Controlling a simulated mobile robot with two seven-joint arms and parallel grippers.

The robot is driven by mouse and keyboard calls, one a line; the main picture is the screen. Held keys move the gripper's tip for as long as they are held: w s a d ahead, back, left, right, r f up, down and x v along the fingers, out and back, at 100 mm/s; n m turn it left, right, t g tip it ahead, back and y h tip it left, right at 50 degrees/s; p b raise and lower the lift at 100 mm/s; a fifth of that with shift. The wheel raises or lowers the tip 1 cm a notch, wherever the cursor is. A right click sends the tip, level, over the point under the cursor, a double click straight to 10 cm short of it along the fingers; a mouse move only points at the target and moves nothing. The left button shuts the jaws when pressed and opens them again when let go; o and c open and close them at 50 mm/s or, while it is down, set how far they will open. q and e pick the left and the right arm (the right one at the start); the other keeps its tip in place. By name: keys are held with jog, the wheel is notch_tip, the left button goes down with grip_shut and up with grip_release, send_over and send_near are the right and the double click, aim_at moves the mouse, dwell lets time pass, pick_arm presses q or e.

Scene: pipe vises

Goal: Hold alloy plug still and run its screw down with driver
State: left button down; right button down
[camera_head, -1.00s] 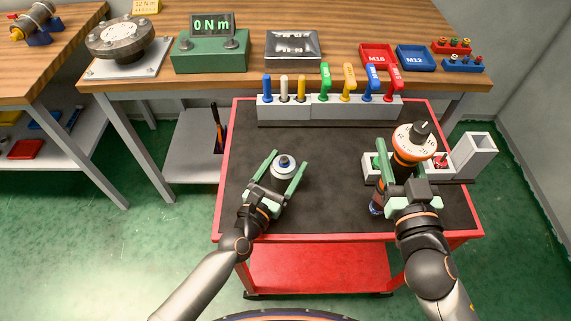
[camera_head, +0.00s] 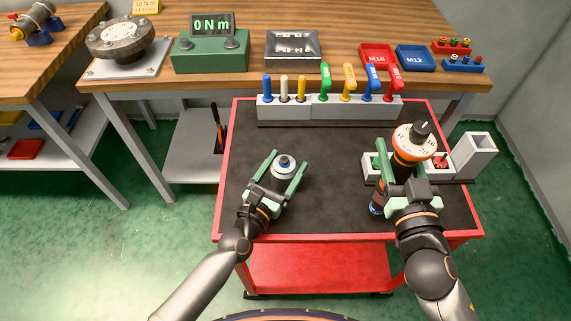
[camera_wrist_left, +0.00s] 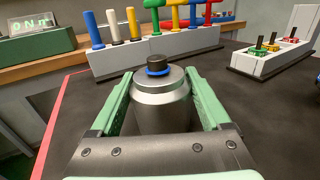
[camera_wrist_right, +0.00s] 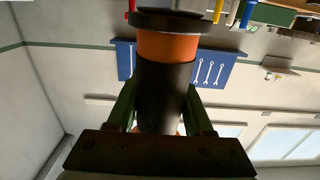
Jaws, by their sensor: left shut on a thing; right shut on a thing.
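The alloy plug (camera_head: 284,172) is a silver cylinder on the black mat of the red trolley, left of the middle. A black screw head with a blue ring (camera_wrist_left: 158,68) stands up from its top. My left gripper (camera_head: 290,164) is shut on the plug, one green finger on each side; the left wrist view shows the plug (camera_wrist_left: 161,108) upright between them. My right gripper (camera_head: 407,168) is shut on the driver (camera_head: 411,147), which has an orange and black body, a white numbered dial and a black knob on top. The driver is well right of the plug, apart from it.
A grey rack (camera_head: 340,108) with several coloured tools runs along the trolley's back edge. A light grey holder (camera_head: 477,155) stands right, close behind the driver. The mat (camera_head: 335,180) between my grippers is clear. A green box reading 0 Nm (camera_head: 210,54) sits on the bench.

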jog(key=shift+r, duration=0.2)
dwell(0.3)
jog(key=w+a+r+n+g+y, duration=0.1)
jog(key=w+a+r+n+y, duration=0.2)
jog(key=a+r, duration=0.4)
jog(key=w+a+r+n+g+y, duration=0.1)
jog(key=w+a+r+n+y, duration=0.2)
jog(key=a, duration=1.1)
jog(key=w+r+y, duration=0.3)
jog(key=shift+a+r, duration=0.25)
jog(key=shift+r, duration=0.15)
jog(key=shift+f, duration=2.3)
jog(key=shift+w+f, duration=0.1)
jog(key=shift+f, duration=1)
dwell(1.1)
